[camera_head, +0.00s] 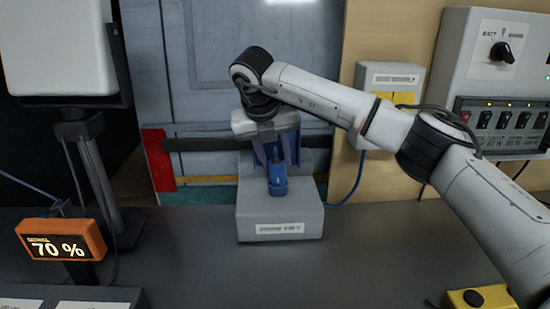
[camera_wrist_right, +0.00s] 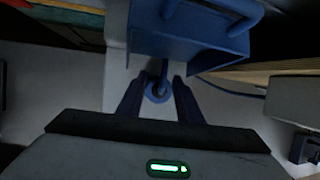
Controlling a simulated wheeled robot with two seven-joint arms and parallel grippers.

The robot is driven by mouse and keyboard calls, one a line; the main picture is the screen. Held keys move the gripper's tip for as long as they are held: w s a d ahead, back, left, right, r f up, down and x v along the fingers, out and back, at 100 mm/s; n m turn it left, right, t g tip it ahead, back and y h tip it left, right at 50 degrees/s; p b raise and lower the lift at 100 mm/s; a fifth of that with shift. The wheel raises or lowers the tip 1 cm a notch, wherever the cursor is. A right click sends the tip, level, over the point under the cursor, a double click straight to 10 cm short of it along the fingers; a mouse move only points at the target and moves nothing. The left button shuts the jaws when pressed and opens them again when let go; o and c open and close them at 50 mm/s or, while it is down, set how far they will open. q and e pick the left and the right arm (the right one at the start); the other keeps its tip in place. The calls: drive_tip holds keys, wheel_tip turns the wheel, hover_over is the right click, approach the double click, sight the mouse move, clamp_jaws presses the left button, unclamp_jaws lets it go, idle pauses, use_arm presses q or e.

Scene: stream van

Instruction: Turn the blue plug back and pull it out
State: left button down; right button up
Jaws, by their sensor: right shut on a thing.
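In the right wrist view the round blue plug (camera_wrist_right: 157,92) shows between the fingertips (camera_wrist_right: 158,98). A blue bracket (camera_wrist_right: 185,40) stands right behind it. I cannot tell how far the plug is turned, and its lower end is hidden. My left gripper is not in view.
A blue cable (camera_head: 352,185) runs from the box to a wall unit (camera_head: 390,80) on the right. A switch panel (camera_head: 500,80) is at the far right. An orange display (camera_head: 62,240) reading 70 % stands at left. A yellow thing (camera_head: 478,299) lies front right. The counter before the box is clear.

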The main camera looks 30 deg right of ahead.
drive_tip(key=shift+s+d+r+p, duration=0.1)
drive_tip(key=shift+r+p, duration=0.25)
drive_tip(key=shift+r, duration=0.55)
drive_tip(key=shift+r+p, duration=0.2)
drive_tip(key=shift+p, duration=0.15)
drive_tip(key=shift+r, duration=0.25)
drive_tip(key=shift+r+p, duration=1.2)
drive_tip(key=shift+r, duration=0.1)
